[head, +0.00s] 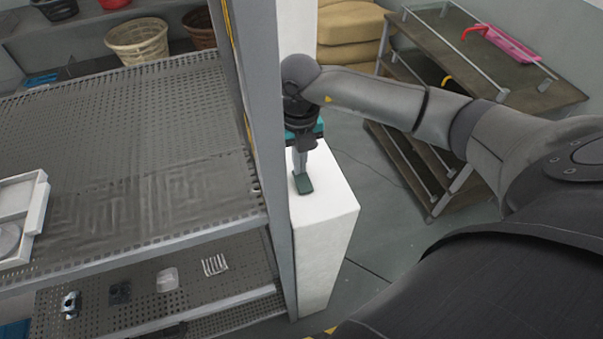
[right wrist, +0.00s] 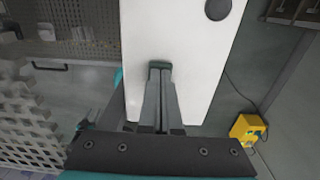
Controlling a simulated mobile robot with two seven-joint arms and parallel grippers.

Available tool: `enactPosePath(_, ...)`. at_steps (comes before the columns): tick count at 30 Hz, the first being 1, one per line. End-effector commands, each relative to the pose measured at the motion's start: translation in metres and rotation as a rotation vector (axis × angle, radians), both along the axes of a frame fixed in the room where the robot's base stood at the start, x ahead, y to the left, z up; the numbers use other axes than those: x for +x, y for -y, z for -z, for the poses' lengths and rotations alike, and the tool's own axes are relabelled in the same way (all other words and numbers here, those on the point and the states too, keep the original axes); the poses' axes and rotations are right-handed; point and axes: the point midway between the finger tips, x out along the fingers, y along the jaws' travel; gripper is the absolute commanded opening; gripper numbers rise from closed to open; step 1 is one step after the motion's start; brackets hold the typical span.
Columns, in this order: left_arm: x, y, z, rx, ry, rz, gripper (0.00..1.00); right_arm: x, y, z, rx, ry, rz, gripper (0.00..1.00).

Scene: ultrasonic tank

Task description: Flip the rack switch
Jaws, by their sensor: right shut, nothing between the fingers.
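My right gripper (head: 303,184) is shut and empty, with its dark green fingertips pointing down over the top of a white block (head: 333,215) beside the rack. In the right wrist view the closed fingertips (right wrist: 160,68) show against the white face of the block (right wrist: 190,45). I cannot tell whether they touch it. The rack (head: 262,130) is grey metal with perforated shelves, and its upright post stands just left of the gripper. I cannot make out a switch on the rack in either view. My left gripper is not in view.
A white tray (head: 41,200) lies on the rack's upper shelf, and several small items lie on the shelf below. A brown shelf unit (head: 485,62) with a pink tray (head: 510,45) stands at the back right. A yellow box (right wrist: 247,129) shows in the right wrist view.

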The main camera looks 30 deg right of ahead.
Motion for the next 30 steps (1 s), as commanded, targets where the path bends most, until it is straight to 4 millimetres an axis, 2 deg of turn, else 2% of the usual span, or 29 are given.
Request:
enactPosePath(14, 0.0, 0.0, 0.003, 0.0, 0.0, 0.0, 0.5, 0.0, 0.0, 0.004, 0.0, -0.001, 0.0, 0.0)
enactPosePath(30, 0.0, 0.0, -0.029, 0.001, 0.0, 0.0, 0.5, 0.0, 0.0, -0.038, -0.001, -0.001, 0.0, 0.0)
